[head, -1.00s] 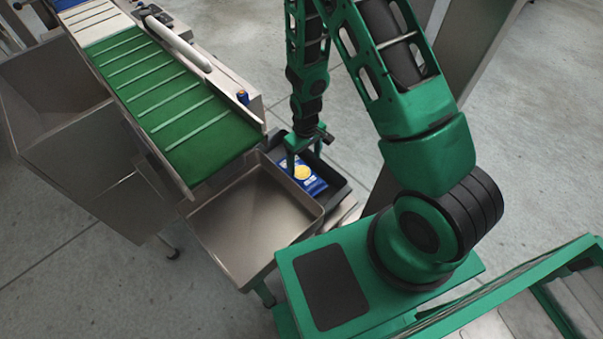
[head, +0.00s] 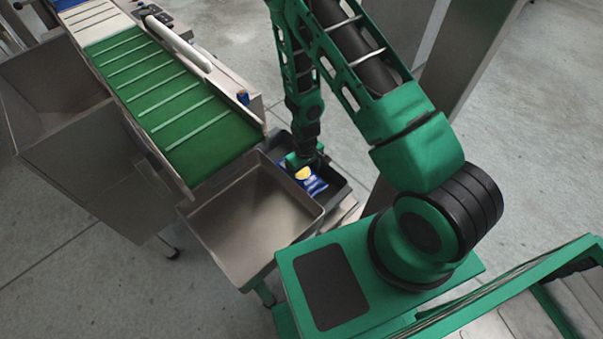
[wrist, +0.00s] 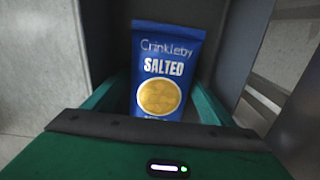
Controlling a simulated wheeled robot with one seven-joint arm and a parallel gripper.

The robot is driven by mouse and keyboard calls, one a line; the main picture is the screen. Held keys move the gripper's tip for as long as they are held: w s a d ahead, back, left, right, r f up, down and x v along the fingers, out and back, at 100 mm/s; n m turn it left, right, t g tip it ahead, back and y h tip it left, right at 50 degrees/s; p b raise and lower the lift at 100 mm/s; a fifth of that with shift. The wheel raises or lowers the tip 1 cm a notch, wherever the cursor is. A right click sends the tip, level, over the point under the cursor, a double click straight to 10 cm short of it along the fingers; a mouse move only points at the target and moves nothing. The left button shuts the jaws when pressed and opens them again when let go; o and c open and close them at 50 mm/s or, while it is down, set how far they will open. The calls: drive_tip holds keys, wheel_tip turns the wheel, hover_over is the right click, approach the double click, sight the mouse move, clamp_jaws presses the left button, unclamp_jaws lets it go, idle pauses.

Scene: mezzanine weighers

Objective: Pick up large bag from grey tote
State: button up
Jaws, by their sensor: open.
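The large bag (head: 314,182) is blue with a yellow round picture and lies in the dark grey tote (head: 341,189). In the wrist view the bag (wrist: 163,68) reads "Crinkleby SALTED", and its lower end is hidden behind my gripper's body. The tote's dark interior (wrist: 116,50) surrounds it there. My gripper (head: 303,165) is down at the tote, over the bag, and partly hides it in the head view. In the wrist view its green fingers stand open, one on each side of the bag. I cannot tell whether they touch it.
An empty steel tray (head: 245,215) stands directly left of the tote. A green cleated conveyor (head: 165,95) slopes down towards that tray. A small blue item (head: 243,97) sits on the conveyor's side. A steel post (head: 465,70) rises at the right.

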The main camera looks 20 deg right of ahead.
drive_tip(key=c, duration=0.8)
drive_tip(key=shift+o, duration=0.2)
drive_tip(key=shift+r, duration=0.1)
